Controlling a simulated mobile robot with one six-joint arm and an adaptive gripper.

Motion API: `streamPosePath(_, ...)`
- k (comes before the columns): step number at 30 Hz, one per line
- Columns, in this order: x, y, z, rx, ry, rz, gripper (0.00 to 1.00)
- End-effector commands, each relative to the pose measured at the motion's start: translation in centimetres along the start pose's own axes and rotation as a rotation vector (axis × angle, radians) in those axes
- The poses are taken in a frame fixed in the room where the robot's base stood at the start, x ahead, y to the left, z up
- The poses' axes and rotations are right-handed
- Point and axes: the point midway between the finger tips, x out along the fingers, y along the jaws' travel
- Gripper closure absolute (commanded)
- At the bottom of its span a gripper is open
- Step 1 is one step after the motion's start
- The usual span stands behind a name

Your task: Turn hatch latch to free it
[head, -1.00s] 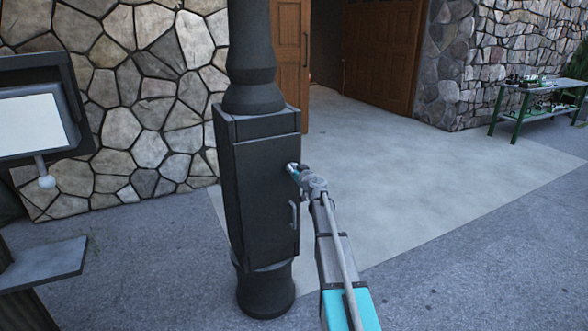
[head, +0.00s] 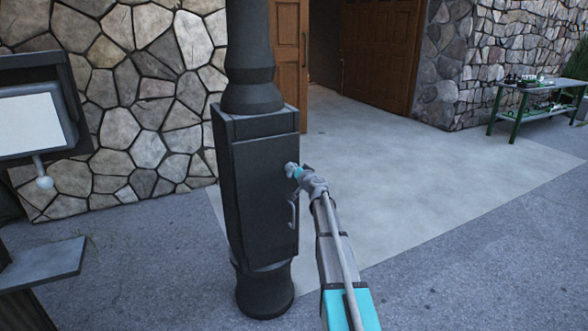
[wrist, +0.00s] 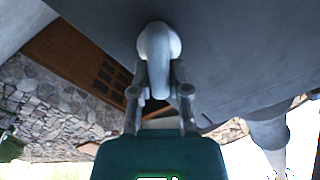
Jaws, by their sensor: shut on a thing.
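The hatch (head: 258,205) is a dark, flat door on the box around a black post, and it looks shut. The hatch latch (wrist: 159,45) is a pale grey rounded knob with a lever, on the dark panel in the wrist view. My gripper (wrist: 160,90) is shut on the latch, with one finger on each side of the lever. In the head view my gripper (head: 291,170) is at the upper right edge of the hatch and mostly hides the latch.
A grey pull handle (head: 292,212) is on the hatch just below my gripper. A grey screen unit (head: 35,122) and a shelf (head: 40,270) stand at left. A green-legged bench (head: 535,90) is far right. The paving right of the post is clear.

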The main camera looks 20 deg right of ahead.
Motion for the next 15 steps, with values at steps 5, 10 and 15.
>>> streamPosePath(5, -0.01, 0.35, 0.04, 0.165, 0.0, 0.001, 1.0)
streamPosePath(10, -0.02, 0.58, 0.11, 0.326, 0.0, 0.001, 1.0)
streamPosePath(15, -0.02, 0.8, 0.22, 0.487, 0.0, 0.001, 1.0)
